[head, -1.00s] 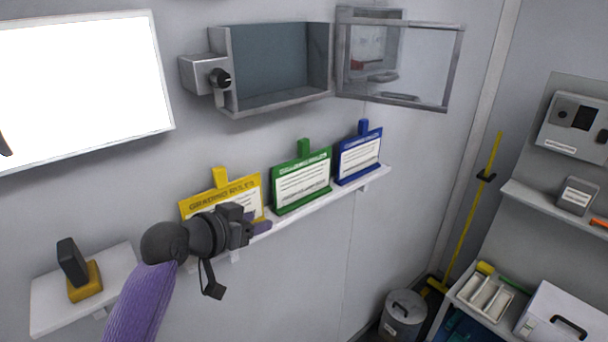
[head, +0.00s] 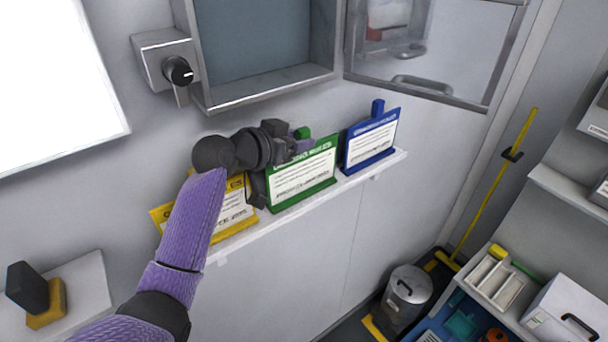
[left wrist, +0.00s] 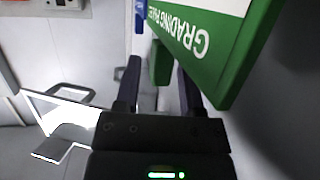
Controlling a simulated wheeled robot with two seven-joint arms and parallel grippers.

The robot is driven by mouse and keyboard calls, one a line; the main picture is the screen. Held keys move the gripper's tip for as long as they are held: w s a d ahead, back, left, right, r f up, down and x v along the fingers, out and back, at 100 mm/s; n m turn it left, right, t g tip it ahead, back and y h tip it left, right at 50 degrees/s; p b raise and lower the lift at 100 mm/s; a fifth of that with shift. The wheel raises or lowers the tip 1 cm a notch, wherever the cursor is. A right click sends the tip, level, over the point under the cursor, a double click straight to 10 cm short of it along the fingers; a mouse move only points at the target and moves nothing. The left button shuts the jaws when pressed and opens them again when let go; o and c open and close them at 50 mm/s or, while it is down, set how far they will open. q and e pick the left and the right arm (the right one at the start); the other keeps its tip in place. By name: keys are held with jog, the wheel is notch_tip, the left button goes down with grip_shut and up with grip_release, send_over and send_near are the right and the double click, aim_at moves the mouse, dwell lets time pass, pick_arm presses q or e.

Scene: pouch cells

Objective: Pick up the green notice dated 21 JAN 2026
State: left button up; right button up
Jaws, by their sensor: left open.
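The green notice (head: 300,180) stands on the wall shelf between the yellow and blue notices. Its green top tab (head: 303,132) shows just past my left gripper (head: 298,146). In the left wrist view the green notice (left wrist: 222,50) is upside down and its heading begins "GRADING"; no date can be read. There my left gripper (left wrist: 158,75) is open, with the green tab (left wrist: 160,62) between its two dark fingers. No closed grip on the tab shows. My right gripper is not in view.
The yellow notice (head: 232,215) is partly behind my left arm. The blue notice (head: 370,142) stands right of the green one on the narrow shelf (head: 340,184). An open wall cabinet (head: 262,50) with a clear door (head: 440,50) hangs above. A metal bin (head: 405,290) stands below right.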

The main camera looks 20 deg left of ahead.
pick_arm(q)
jog(key=x, duration=0.4)
grip_shut()
dwell(1.3)
